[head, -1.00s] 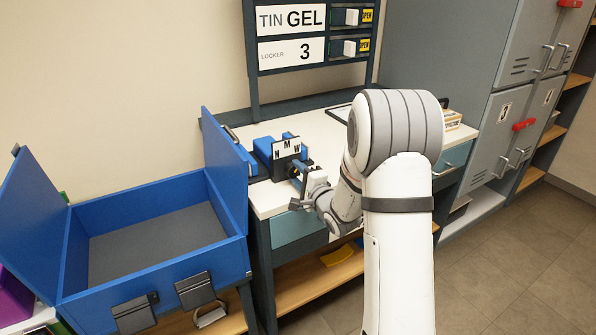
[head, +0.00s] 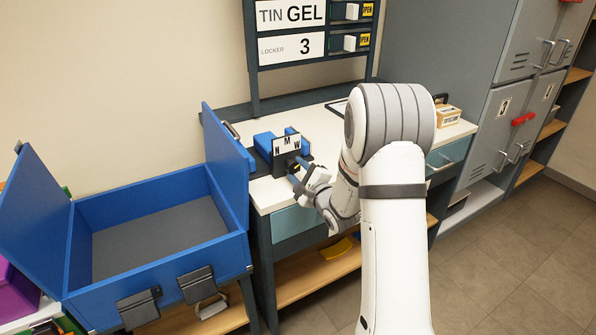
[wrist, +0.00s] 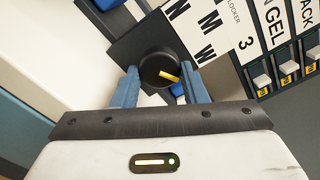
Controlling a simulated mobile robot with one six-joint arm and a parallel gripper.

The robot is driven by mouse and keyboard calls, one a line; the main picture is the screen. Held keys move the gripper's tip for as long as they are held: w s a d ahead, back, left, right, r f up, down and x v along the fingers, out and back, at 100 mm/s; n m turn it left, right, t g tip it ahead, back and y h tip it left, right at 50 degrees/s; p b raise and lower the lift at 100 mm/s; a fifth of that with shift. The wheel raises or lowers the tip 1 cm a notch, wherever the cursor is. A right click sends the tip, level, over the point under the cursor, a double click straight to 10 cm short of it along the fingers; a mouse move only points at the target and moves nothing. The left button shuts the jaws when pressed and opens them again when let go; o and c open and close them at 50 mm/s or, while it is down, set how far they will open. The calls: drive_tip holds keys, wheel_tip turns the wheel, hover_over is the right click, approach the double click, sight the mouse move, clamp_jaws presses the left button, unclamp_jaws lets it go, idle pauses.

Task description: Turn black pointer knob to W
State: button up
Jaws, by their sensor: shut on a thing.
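The black pointer knob (wrist: 157,66) with its yellow pointer sits between the blue fingers of my gripper (wrist: 160,88) in the wrist view. My gripper is shut on the knob, one finger on each side. The yellow pointer slants right and slightly down, on the W side; I cannot tell whether it lines up exactly with W. The white letter plate (head: 287,145) with N, M and W stands above the knob in the head view. There my gripper (head: 301,164) is at the front of the device and hides most of the knob.
A blue open box (head: 160,275) stands left of the white worktop (head: 272,195). A sign board (head: 290,46) reading TIN GEL and LOCKER 3 rises behind. Grey lockers (head: 484,130) stand at the right. A small labelled box (head: 449,116) is on the worktop's right end.

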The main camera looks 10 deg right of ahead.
drive_tip(key=o, duration=1)
drive_tip(key=shift+c, duration=0.2)
drive_tip(key=v, duration=0.8)
drive_tip(key=shift+w, duration=0.1)
